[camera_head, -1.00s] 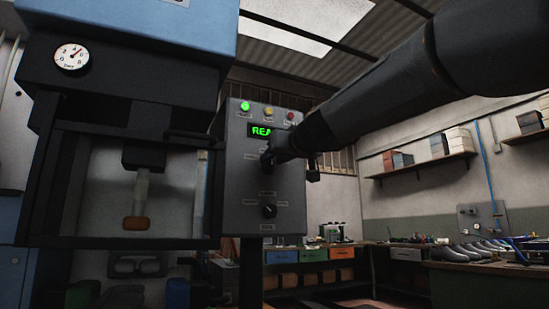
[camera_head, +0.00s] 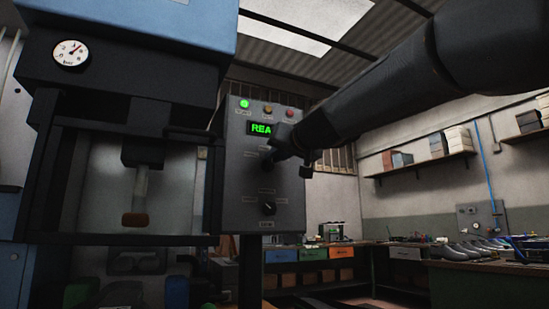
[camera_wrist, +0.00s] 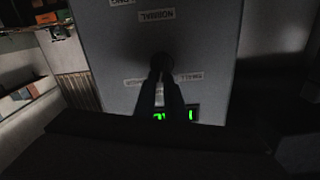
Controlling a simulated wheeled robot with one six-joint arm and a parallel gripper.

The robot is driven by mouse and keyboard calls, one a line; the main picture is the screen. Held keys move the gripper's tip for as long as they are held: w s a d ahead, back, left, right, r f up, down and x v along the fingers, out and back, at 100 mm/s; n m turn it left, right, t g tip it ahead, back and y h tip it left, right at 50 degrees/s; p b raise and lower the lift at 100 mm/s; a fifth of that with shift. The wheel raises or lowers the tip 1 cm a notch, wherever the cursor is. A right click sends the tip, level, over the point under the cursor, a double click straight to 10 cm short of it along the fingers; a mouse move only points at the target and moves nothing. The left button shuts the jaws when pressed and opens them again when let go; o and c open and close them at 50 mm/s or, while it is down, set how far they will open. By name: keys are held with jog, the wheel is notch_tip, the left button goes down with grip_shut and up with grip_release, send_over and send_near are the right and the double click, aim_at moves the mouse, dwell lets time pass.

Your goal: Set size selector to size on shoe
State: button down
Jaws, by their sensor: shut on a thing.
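My gripper (camera_head: 273,156) is at the grey control panel (camera_head: 235,195), shut on the upper dark selector knob (camera_wrist: 162,62). The wrist view shows my gripper's fingers (camera_wrist: 161,80) closed together at this knob, with the panel upside down. A label reading NORMAL (camera_wrist: 157,15) lies beyond the knob. Labels nearer the display are too blurred to read. The knob's pointer is hidden. A lower knob (camera_head: 268,208) stands free below. No size marking on a shoe is readable; several shoes (camera_head: 465,251) lie on the bench at far right.
The green display (camera_head: 261,128) is partly covered by my arm. A green lamp (camera_head: 244,104) glows above it. The press (camera_head: 45,160) with its gauge (camera_head: 70,54) stands left of the panel. A workbench (camera_head: 480,265) and shelf (camera_head: 430,164) are at right.

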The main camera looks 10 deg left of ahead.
jog(key=m, duration=0.6)
jog(key=shift+w+d+f+b, duration=0.25)
jog(key=shift+w+d+b, duration=0.05)
jog(key=shift+d, duration=0.05)
dwell(0.4)
jog(key=c, duration=1.8)
grip_release()
jog(key=shift+b+v, duration=0.7)
jog(key=shift+v, duration=3.2)
jog(key=shift+r, duration=0.1)
